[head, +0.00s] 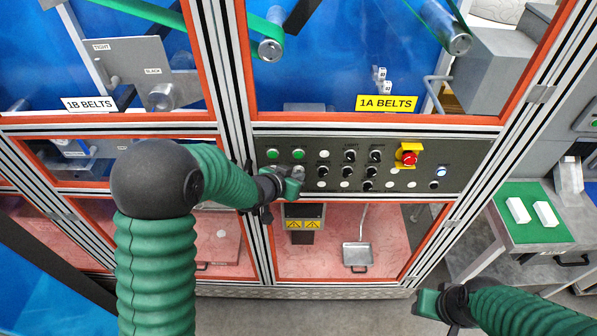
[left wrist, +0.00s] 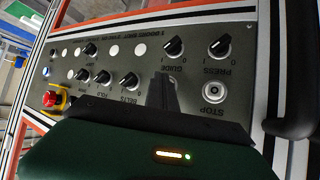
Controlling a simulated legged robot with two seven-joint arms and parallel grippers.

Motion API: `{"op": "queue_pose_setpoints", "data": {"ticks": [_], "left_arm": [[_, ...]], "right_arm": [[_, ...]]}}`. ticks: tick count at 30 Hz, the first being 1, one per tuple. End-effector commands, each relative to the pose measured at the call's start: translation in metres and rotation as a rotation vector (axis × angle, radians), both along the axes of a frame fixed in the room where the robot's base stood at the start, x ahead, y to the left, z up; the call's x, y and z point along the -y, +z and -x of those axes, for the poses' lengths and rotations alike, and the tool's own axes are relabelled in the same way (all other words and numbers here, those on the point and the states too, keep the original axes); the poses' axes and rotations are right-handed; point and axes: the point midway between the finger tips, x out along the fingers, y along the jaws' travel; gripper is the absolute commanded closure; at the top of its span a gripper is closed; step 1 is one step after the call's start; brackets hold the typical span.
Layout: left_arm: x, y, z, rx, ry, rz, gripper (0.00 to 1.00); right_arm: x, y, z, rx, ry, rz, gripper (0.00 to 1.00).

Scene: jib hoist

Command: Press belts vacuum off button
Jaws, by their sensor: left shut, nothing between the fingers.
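The grey control panel (head: 430,165) carries green buttons (head: 272,154), several black knobs (head: 350,156) and white round buttons (head: 323,154). No label reading belts vacuum off is legible. My left gripper (head: 297,174) is shut and empty at the panel's left part, covering some controls. In the left wrist view its dark fingers (left wrist: 163,92) lie over the panel between the BELTS knob (left wrist: 130,81) and the STOP button (left wrist: 213,92); contact cannot be told. White round buttons (left wrist: 140,48) show beyond. My right gripper (head: 428,303) is low at right, away from the panel; its jaws are unclear.
A red emergency stop (head: 408,157) on yellow sits at the panel's right, with a blue-lit button (head: 441,172) beyond it. Orange-edged aluminium frames (head: 245,60) surround the panel. A green mat (head: 530,210) with white blocks lies on a side table at right.

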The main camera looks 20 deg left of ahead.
Motion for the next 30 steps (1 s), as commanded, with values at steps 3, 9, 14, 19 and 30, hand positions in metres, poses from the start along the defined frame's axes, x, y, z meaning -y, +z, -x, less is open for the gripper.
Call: {"op": "queue_pose_setpoints", "data": {"ticks": [3,9,14,19,30], "left_arm": [[0.0,0.001,-0.001,0.003,0.0,0.001,1.0],[0.001,0.001,0.006,0.004,-0.001,0.0,1.0],[0.002,0.0,0.015,0.003,0.001,0.0,1.0],[0.002,0.001,0.017,0.003,0.001,0.0,1.0],[0.007,-0.001,0.035,0.001,0.0,-0.001,1.0]], "right_arm": [[0.0,0.0,0.0,0.0,0.0,0.0,0.64],[0.0,-0.003,0.0,0.0,0.0,0.0,0.64],[0.0,-0.005,0.0,0.0,0.0,0.0,0.64],[0.0,-0.004,0.0,0.0,0.0,0.0,0.64],[0.0,-0.011,0.0,0.0,0.0,0.0,0.64]]}}
